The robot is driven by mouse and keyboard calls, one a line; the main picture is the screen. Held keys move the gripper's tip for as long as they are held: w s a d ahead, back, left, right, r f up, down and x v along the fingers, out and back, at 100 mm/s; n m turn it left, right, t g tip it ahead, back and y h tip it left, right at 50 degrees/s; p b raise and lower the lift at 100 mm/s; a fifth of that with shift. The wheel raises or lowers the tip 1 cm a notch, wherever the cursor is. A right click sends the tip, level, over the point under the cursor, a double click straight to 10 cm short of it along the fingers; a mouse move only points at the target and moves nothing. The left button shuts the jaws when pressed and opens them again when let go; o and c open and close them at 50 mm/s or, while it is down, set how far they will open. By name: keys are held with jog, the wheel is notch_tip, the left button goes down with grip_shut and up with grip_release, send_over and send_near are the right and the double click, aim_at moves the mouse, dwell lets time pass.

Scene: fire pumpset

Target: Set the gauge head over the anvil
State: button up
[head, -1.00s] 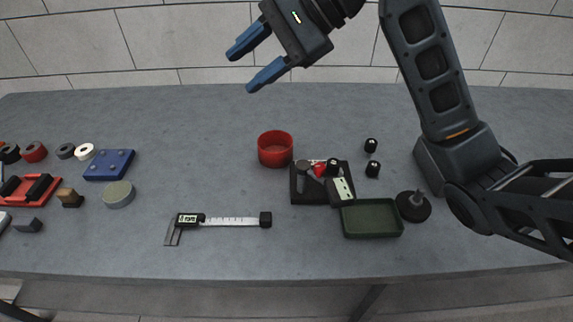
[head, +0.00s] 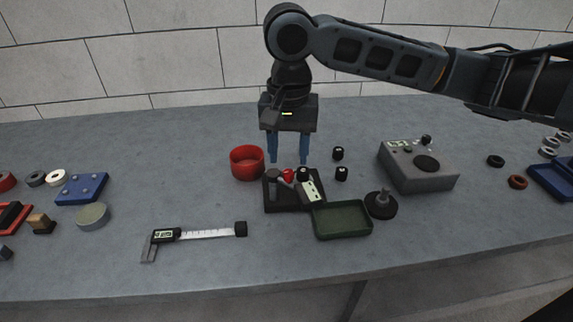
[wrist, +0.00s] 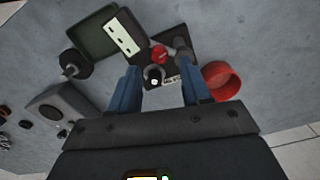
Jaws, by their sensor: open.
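The gauge stand's black base (head: 282,206) sits mid-table. On it I see a short grey post (head: 272,187), a red knob (head: 287,175) and a black knob with a light top (head: 303,174). A pale panel with dark marks (head: 313,191), apparently part of the gauge head, lies angled over the base's right edge. It also shows in the wrist view (wrist: 125,34). I cannot tell which part is the anvil. My gripper (head: 288,161) points down, open and empty, just behind and above the stand. In the wrist view the black knob (wrist: 153,76) appears between the fingers.
A red bowl (head: 247,163) stands close left of the stand. A green tray (head: 342,234) is at its front right, with a black round stand (head: 381,205) beside it. Two small black pieces (head: 341,173) and a grey box (head: 420,168) lie to the right. A caliper (head: 195,234) lies front left.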

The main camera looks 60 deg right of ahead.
aim_at(288, 170)
jog(key=shift+f, duration=1.8)
grip_shut()
